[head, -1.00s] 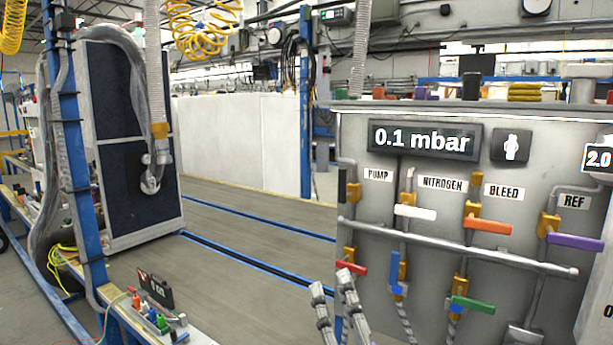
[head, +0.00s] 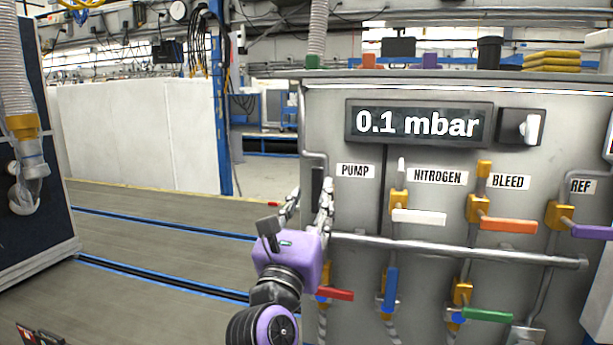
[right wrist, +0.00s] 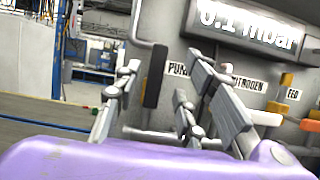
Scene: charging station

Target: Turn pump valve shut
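The pump valve's black handle (head: 317,186) stands upright at the left edge of the grey panel, left of the PUMP label (head: 355,171). It also shows in the right wrist view (right wrist: 155,75). My right gripper (head: 311,192), with a purple body, is raised in front of the panel's left edge. Its fingers are apart, and in the right wrist view (right wrist: 163,70) the black handle appears between them, farther off. I see no clear contact. The valve's body is mostly hidden behind the gripper. My left gripper is not in view.
Beside the pump valve are a white handle (head: 419,216), an orange handle (head: 508,225), a red handle (head: 335,294), a blue handle (head: 391,290) and a green handle (head: 487,314). A horizontal pipe (head: 460,247) crosses the panel. Open floor (head: 150,235) lies to the left.

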